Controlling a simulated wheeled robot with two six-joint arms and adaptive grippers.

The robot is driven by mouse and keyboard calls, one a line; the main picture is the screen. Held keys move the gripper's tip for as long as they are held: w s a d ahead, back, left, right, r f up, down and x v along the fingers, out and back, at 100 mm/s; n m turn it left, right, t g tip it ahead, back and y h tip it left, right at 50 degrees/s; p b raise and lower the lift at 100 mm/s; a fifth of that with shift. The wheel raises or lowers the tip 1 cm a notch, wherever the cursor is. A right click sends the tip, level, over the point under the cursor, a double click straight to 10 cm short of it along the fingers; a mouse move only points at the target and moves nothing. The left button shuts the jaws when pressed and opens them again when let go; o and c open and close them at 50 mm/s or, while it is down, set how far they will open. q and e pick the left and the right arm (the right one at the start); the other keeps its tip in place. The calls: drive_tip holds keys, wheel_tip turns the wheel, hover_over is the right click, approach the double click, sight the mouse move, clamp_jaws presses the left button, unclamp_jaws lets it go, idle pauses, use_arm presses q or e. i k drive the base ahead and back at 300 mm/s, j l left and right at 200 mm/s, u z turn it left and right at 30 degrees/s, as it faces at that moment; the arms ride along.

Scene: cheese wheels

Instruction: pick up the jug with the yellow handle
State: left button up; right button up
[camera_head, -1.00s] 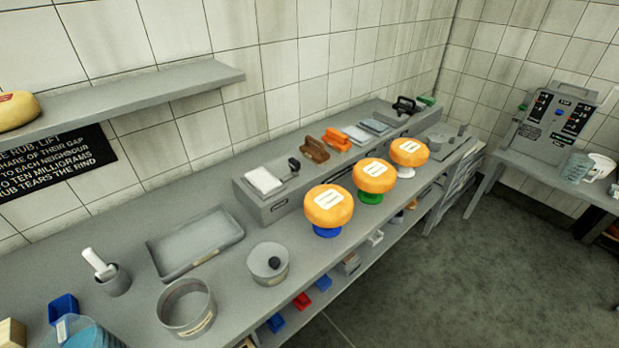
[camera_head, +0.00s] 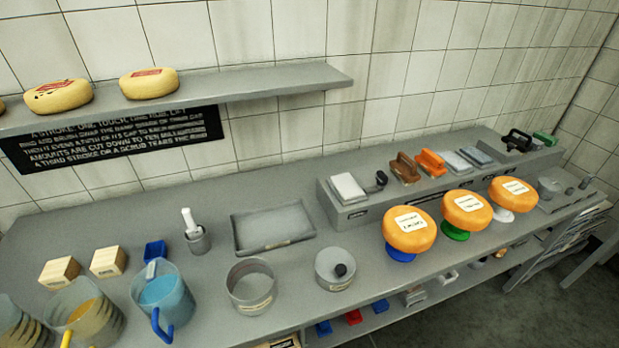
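A clear jug with a yellow handle (camera_head: 97,322) stands upright on the grey counter at the lower left, holding yellowish contents. Its handle points toward me and is cut off by the bottom edge of the picture. A similar jug with a blue handle and blue contents (camera_head: 172,296) stands just to its right. Another clear jug with dark stripes (camera_head: 18,330) is partly in view to its left. Neither of my grippers is in view.
Two wooden blocks (camera_head: 108,262) and a blue container (camera_head: 155,250) stand behind the jugs. A mortar with pestle (camera_head: 198,240), a tray (camera_head: 300,226), round pots (camera_head: 252,298) and orange cheeses on stands (camera_head: 398,240) lie rightward. A shelf (camera_head: 300,80) hangs above.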

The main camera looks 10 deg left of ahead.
sight(81, 312)
drive_tip(key=u, duration=2.15)
drive_tip(key=z, duration=0.6)
drive_tip(key=k+j+z, duration=0.1)
drive_tip(key=j+z, duration=0.4)
drive_tip(key=k+j+z, duration=0.2)
drive_tip(key=z, duration=0.3)
drive_tip(key=k+j+z, duration=0.25)
drive_tip(key=j+z, duration=0.25)
drive_tip(key=l, duration=0.1)
